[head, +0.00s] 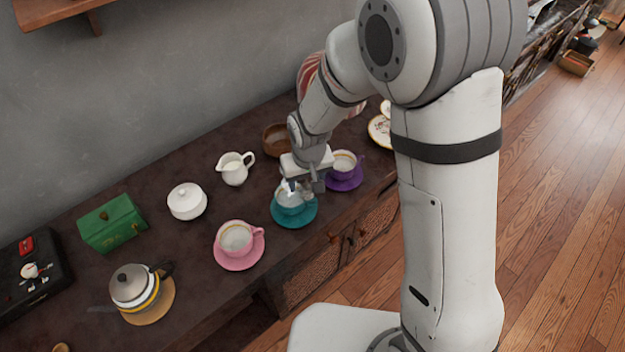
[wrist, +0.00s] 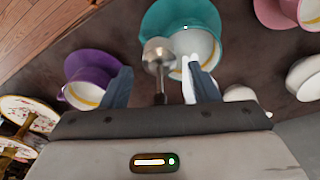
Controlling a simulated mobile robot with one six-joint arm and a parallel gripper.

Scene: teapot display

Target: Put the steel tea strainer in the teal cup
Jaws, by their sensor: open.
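The teal cup (wrist: 205,20) stands on its teal saucer (wrist: 152,22) just beyond my gripper (wrist: 159,78) in the wrist view. The saucer also shows in the head view (head: 296,221), with my gripper (head: 305,188) low over the cup and partly hiding it. The steel tea strainer (wrist: 157,52) has its round bowl overlapping the cup's left side in the wrist view. Its handle runs back between my two fingers, which are open and apart from it. I cannot tell whether the strainer's bowl rests in the cup or beside its rim.
A purple cup and saucer (head: 344,182) stand close to the right. A pink cup and saucer (head: 237,264) stand front left. A white creamer (head: 234,172), sugar bowl (head: 187,203), wooden bowl (head: 277,138), green box (head: 111,224) and teapot (head: 134,290) also occupy the counter.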

